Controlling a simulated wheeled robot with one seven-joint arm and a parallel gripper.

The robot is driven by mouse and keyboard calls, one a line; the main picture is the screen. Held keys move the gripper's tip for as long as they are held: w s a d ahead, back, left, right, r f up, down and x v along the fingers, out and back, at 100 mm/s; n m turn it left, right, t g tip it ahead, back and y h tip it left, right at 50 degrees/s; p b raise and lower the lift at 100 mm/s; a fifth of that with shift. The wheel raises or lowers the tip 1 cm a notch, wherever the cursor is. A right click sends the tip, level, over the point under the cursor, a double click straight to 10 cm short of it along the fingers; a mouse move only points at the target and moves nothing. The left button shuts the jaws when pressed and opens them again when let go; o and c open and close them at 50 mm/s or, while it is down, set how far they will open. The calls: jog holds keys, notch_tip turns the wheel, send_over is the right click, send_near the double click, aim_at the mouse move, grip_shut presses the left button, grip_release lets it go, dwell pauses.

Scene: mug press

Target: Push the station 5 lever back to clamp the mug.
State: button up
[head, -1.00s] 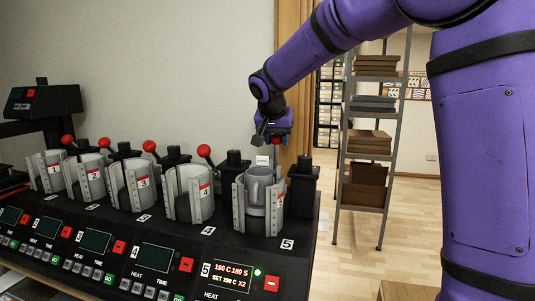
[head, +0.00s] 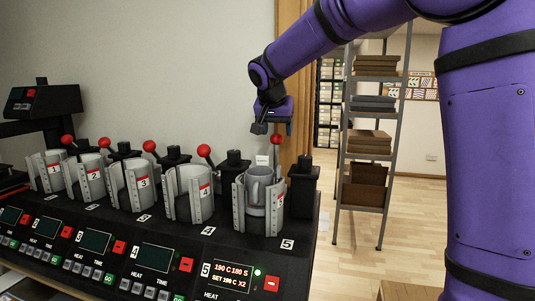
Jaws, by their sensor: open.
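The station 5 press (head: 277,209) is the rightmost on the black bench, and a grey mug (head: 257,193) stands inside its curved clamp plates. The red-knobbed station 5 lever (head: 275,143) rises behind the mug, with its knob just under my gripper. My gripper (head: 272,130) points down from the purple arm above station 5. It is open, and its fingers are just above or beside the red knob. I cannot tell whether they touch it.
Stations 1 to 4 stand in a row to the left, with the station 4 lever knob (head: 204,150) the nearest. The station 5 display (head: 232,273) is lit at the front. A shelf rack (head: 373,130) stands behind on the right.

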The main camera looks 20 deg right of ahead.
jog(key=shift+s+a+r, duration=0.1)
jog(key=shift+s+r, duration=0.05)
jog(key=shift+r, duration=0.85)
jog(key=shift+s+a+r, duration=0.1)
jog(key=shift+r, duration=0.85)
jog(key=shift+v, duration=2.95)
jog(key=s+d+f+n+y, duration=0.1)
jog(key=s+f, duration=0.4)
jog(key=s, duration=0.6)
jog(key=s+f+n+y, duration=0.1)
jog(key=s+f+n, duration=0.2)
jog(key=s, duration=0.9)
jog(key=s+d+f+n+y, duration=0.1)
jog(key=s+f+n, duration=0.2)
jog(key=s, duration=0.9)
notch_tip(320, 180, down, 4)
jog(key=shift+d+r+y, duration=0.2)
jog(key=shift+d+y, duration=0.15)
jog(key=shift+y, duration=0.05)
